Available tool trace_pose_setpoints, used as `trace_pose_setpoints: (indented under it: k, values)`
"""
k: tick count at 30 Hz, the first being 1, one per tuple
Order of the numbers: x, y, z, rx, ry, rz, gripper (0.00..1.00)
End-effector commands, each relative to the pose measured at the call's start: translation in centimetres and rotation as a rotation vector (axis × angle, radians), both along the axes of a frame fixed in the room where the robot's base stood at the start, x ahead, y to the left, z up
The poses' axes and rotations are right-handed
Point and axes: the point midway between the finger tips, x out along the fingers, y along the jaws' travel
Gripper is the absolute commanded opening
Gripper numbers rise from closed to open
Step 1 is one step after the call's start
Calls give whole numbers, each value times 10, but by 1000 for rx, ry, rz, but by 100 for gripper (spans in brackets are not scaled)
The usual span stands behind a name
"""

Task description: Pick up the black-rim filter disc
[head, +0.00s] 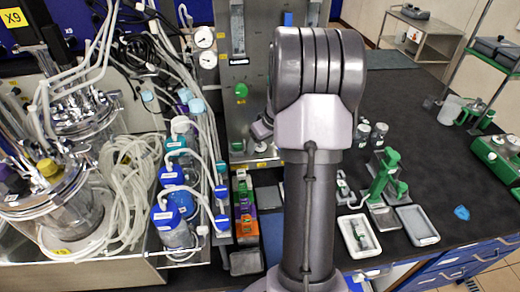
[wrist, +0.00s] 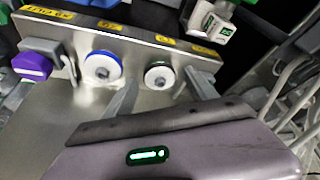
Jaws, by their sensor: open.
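In the wrist view a small white disc with a dark rim (wrist: 159,76), which looks like the black-rim filter disc, sits at a metal panel. My gripper (wrist: 163,79) is open, with one finger on each side of this disc in the picture. I cannot tell whether the fingers touch it or how far short of it they are. A similar white disc with a blue rim (wrist: 102,67) sits to its left, outside the left finger. In the head view my arm covers the middle, and neither the gripper nor the discs can be made out.
In the wrist view a purple-faced piece (wrist: 32,66) with a grey holder is at the left. A white block (wrist: 212,27) is at the upper right. In the head view tubing and blue-capped bottles (head: 175,226) crowd the left; the black bench (head: 440,190) has clear room right.

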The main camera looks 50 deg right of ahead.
Motion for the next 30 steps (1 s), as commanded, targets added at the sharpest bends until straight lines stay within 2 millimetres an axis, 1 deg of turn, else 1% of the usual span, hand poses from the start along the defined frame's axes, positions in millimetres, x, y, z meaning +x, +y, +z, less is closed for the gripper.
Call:
trace_pose_setpoints:
  k: [1, 5, 6, 8, 9, 16, 19, 23, 27, 30]
  values:
    - [0, 0, 0, 0, 0, 0, 60]
    - [0, 0, 0, 0, 0, 0, 34]
    - [0, 0, 0, 0, 0, 0, 27]
    - [0, 0, 0, 0, 0, 0, 15]
    - [0, 0, 0, 0, 1, 0, 7]
    - [0, 0, 1, 1, 1, 0, 6]
    - [0, 0, 4, 1, 0, 0, 6]
    - [0, 0, 18, 0, -1, -1, 6]
    - [0, 0, 40, -2, -2, 1, 6]
    - [-11, 16, 39, 1, 0, 0, 6]
